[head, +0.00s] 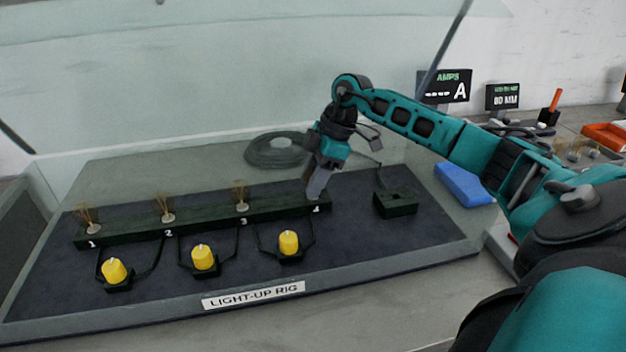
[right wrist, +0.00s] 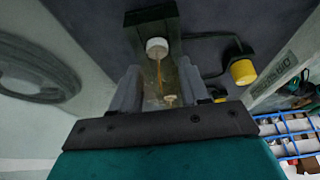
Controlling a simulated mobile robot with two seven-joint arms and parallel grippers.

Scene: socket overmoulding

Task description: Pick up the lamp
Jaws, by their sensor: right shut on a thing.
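My right gripper (head: 314,190) points down at the right end of the dark socket strip (head: 205,219), by the number 4. In the right wrist view its two fingers (right wrist: 160,88) are shut on a clear lamp with a white base (right wrist: 157,47) and a thin amber filament. The lamp's base is at the end of the strip; I cannot tell whether it is seated or just clear of it. In the head view the fingers hide this lamp. Similar lamps stand at position 1 (head: 87,218), position 2 (head: 164,205) and position 3 (head: 241,196). My left gripper is not in view.
Three yellow knobs (head: 203,257) stand in front of the strip. A dark block (head: 395,203) with a hole is right of the gripper. A coiled cable (head: 277,151) lies behind. A clear panel (head: 230,80) rises at the back. A blue box (head: 464,183) is outside right.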

